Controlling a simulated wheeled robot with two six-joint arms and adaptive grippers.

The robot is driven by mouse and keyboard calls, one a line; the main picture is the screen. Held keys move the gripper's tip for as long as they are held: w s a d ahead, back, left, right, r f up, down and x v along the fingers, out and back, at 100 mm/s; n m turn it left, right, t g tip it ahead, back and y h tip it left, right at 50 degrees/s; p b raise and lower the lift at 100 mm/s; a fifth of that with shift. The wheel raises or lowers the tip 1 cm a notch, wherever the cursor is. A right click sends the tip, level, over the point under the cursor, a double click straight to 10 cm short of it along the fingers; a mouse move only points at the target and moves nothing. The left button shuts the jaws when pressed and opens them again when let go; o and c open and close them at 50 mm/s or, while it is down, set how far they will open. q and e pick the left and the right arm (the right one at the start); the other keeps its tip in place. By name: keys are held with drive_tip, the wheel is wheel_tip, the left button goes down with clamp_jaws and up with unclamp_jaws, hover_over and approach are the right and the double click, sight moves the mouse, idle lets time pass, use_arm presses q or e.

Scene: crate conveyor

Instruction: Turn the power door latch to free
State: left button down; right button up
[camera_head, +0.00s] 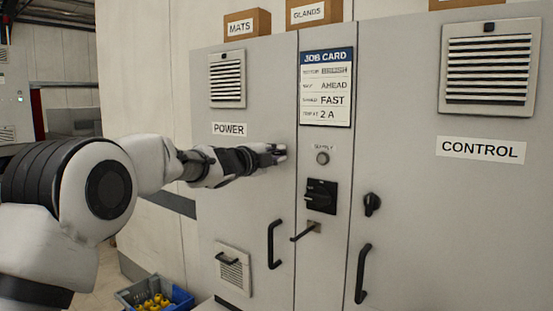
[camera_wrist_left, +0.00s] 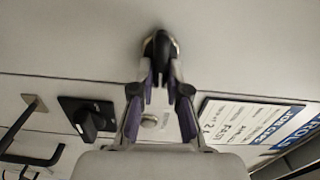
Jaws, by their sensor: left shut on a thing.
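The POWER door (camera_head: 245,185) is a grey cabinet door on the left, closed, with a POWER label (camera_head: 229,129). My left gripper (camera_head: 278,154) is at its right edge, at label height or a little below. In the left wrist view the gripper (camera_wrist_left: 161,78) has its two purple-lined fingers shut on the black power door latch (camera_wrist_left: 161,42). The latch sits on a round metal base against the door. In the head view the gripper hides the latch, and I cannot tell its turn angle. My right gripper is in neither view.
The middle panel holds the job card (camera_head: 326,88), a round supply knob (camera_head: 322,158) and a black rotary switch (camera_head: 321,196). The CONTROL door has its own black latch (camera_head: 372,204). The power door handle (camera_head: 273,244) is below my gripper. A blue crate (camera_head: 128,297) stands on the floor.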

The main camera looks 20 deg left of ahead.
use_arm(q)
drive_tip(key=shift+r+m, duration=0.1)
drive_tip(key=shift+m, duration=0.4)
drive_tip(key=c, duration=1.2)
unclamp_jaws()
drive_tip(key=shift+o, duration=0.2)
drive_tip(key=shift+w, duration=0.1)
drive_tip(key=v, duration=1.2)
